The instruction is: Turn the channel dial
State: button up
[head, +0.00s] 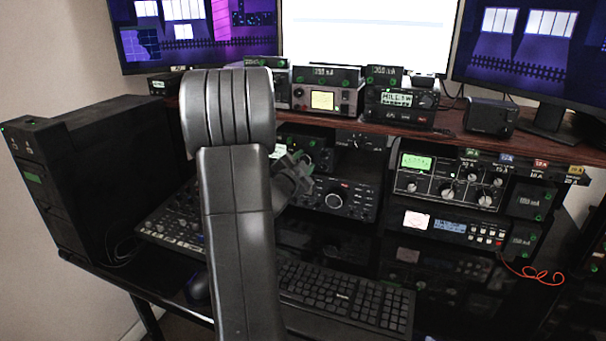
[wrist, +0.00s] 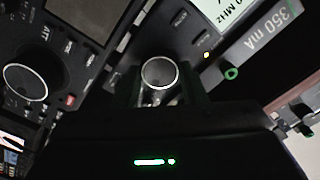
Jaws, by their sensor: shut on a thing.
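In the wrist view, the channel dial (wrist: 159,72) is a round knob with a bright metal rim and dark face. It sits between the two dark fingers of my gripper (wrist: 161,88), which is shut on it. No label for this dial is readable. In the head view, my gripper (head: 293,176) is at the front of the stacked radios, left of the radio with a large round knob (head: 336,200). My arm covers part of that area, and the held dial cannot be made out there.
A larger knob (wrist: 25,82) is at the left in the wrist view. A keyboard (head: 345,298) lies below, and a wooden shelf (head: 460,137) with small radios is above.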

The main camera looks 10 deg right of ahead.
jog(key=shift+f+m+b, duration=0.1)
jog(key=shift+m+b, duration=0.4)
jog(key=o, duration=1)
jog(key=v, duration=1.3)
jog(key=shift+s+a, duration=0.25)
jog(key=shift+s, duration=0.1)
